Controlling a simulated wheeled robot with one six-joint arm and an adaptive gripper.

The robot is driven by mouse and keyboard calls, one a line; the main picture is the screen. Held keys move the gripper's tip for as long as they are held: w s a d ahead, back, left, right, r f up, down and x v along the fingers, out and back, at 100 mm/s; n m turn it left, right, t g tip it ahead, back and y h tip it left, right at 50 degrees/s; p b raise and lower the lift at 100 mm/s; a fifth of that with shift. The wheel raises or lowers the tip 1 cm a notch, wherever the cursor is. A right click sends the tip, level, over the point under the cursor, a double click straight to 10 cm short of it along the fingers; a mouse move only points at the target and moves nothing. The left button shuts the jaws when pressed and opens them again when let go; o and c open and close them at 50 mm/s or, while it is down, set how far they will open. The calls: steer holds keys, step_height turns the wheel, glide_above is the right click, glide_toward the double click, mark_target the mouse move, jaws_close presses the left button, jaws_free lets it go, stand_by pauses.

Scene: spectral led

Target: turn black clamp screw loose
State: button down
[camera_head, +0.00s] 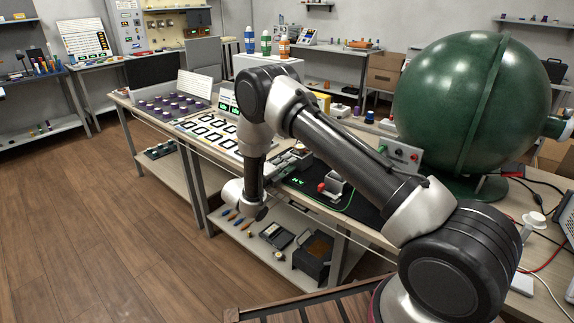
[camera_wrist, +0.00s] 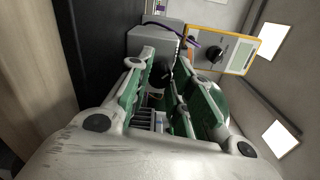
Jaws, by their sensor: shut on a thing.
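The black clamp screw (camera_wrist: 160,76) shows as a dark round knob on the front of a grey block (camera_wrist: 152,44) in the wrist view. My gripper (camera_wrist: 168,70) has its two green-lined fingers on either side of the screw, shut on it. The finger pads hide part of the screw, and its thread cannot be seen. In the camera_head view my wrist is low at the bench's front edge, and the screw cannot be made out there.
A yellow-framed meter (camera_wrist: 226,48) with a black dial stands beyond the fingers. On the bench, a grey device with a red knob (camera_head: 322,187) sits right of my wrist. A large green sphere (camera_head: 470,100) stands further right. The floor (camera_head: 110,220) at left is clear.

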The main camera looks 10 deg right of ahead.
steer(key=shift+n, duration=0.4)
steer(key=c, duration=1.3)
jaws_free()
steer(key=shift+o, duration=0.2)
